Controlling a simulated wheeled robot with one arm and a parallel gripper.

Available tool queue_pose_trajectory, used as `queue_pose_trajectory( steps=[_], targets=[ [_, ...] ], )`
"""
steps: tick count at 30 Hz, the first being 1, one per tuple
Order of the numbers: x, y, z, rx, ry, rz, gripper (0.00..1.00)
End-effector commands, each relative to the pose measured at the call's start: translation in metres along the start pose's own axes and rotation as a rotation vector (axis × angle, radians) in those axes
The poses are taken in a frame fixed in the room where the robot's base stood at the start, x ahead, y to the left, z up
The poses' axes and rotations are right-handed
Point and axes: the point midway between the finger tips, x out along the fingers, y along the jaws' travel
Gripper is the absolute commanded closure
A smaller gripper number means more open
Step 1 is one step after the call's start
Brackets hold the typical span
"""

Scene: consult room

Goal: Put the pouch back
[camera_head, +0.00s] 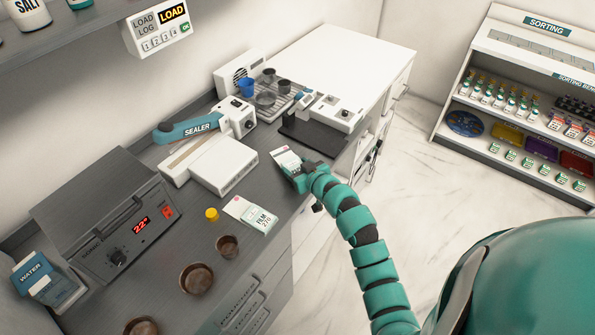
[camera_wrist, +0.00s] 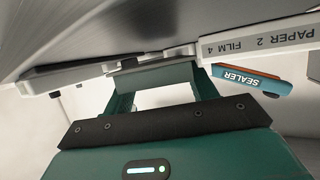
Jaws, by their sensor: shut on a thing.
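A small white pouch (camera_head: 286,159) with dark print and a reddish edge is at the tip of my gripper (camera_head: 301,174) in the head view, over the front edge of the dark counter. My gripper is shut on it. In the wrist view my gripper (camera_wrist: 155,82) shows from behind with a pale strip between its fingers; the pouch cannot be made out clearly there. Another white packet marked FILM 270 (camera_head: 251,214) lies flat on the counter, left of and nearer than my gripper. I cannot tell whether the held pouch touches the counter.
The sealer (camera_head: 210,155) stands behind and left of my gripper; its teal arm shows in the wrist view (camera_wrist: 250,80). A black-based device (camera_head: 312,131) is just beyond. A sorting shelf (camera_head: 520,95) stands right.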

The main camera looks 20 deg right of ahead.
Motion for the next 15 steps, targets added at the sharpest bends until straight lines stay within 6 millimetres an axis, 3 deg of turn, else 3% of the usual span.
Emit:
queue_pose_trajectory(
  steps=[5,15],
  targets=[
    [0.007,0.0,0.021,0.003,-0.005,0.001,0.76],
    [0.009,0.0,0.024,0.001,-0.001,0.001,0.76]
  ],
)
